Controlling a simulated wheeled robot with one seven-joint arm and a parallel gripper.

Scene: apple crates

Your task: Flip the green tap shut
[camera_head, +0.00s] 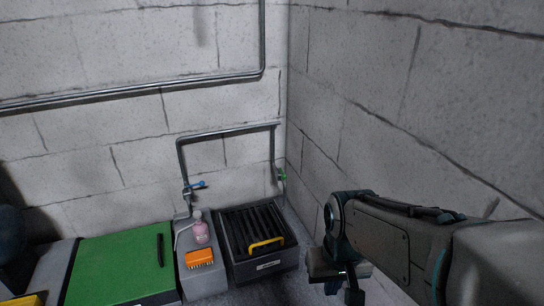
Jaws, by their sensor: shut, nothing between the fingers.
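The green tap (281,174) sits on a thin pipe close to the wall corner, behind and above the right edge of a black slatted crate. It is small in the view, so its handle angle is hard to read. My gripper (345,290) is at the lower right, in front of the right wall, with its fingers pointing down. It is shut and empty, and it is well apart from the tap, nearer to me and to the right.
A blue tap (196,185) is on the left pipe. The black crate (270,265) with a yellow handle (266,244) stands below the green tap. Left of it are a pink bottle (201,229), an orange brush (199,257) and a green board (115,262). Walls close the corner.

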